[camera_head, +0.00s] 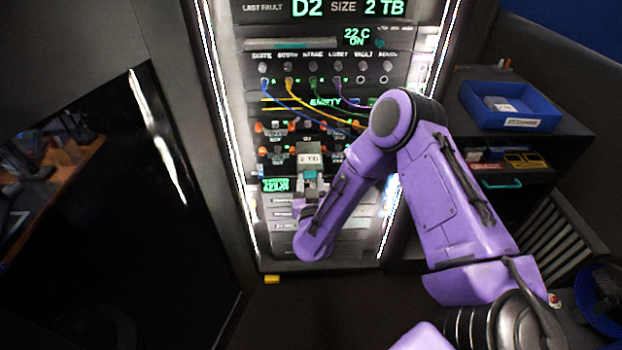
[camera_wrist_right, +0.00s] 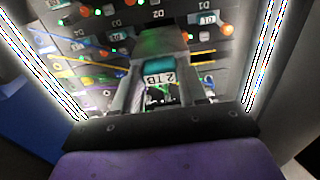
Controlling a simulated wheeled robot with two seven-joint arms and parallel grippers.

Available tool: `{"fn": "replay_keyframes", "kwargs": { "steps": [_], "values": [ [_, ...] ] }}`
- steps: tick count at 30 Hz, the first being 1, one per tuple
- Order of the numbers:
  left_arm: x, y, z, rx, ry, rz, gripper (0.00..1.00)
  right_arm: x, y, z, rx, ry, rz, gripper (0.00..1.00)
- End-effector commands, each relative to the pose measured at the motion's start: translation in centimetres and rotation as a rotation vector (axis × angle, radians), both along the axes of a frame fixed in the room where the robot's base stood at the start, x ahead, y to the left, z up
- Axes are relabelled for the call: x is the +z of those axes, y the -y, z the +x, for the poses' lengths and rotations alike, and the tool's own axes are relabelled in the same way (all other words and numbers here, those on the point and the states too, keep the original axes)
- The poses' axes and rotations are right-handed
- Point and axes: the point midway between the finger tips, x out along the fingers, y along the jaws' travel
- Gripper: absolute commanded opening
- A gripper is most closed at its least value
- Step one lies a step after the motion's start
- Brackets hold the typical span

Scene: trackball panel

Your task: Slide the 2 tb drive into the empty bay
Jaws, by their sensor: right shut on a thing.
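The 2 TB drive (camera_head: 310,158) is a grey block with a white label, in front of the rack's drive rows in the head view. My right gripper (camera_head: 311,184) is shut on its near end. In the right wrist view the drive (camera_wrist_right: 160,66) shows its label and a teal patch between the two fingers of the gripper (camera_wrist_right: 160,98). Its far end points at the rack. I cannot tell whether that end is inside a bay, and the drive hides the bay opening behind it. Drives with orange latches (camera_head: 277,150) sit beside it. My left gripper is not in view.
The rack (camera_head: 248,215) has bright light strips at both sides. Blue, yellow, green and purple cables (camera_head: 303,98) hang above the drive rows. A blue bin (camera_head: 510,119) holding a grey labelled item stands on a dark shelf unit at right.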

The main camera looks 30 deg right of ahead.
Motion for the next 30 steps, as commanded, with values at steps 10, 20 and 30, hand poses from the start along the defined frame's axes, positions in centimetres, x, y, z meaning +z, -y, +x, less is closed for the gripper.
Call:
{"fn": "replay_keyframes", "kwargs": {
  "steps": [10, 20, 30],
  "values": [
    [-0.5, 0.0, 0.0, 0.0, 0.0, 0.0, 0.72, 0.0, 1.2, 2.0, 0.001, 0.005, -0.002, 0.13],
    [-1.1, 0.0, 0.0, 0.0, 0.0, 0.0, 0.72, 0.0, 2.7, 4.4, 0.002, 0.002, -0.001, 0.13],
    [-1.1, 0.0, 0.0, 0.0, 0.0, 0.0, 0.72, 0.1, 2.8, 4.7, 0.002, 0.002, 0.0, 0.13]
  ]
}}
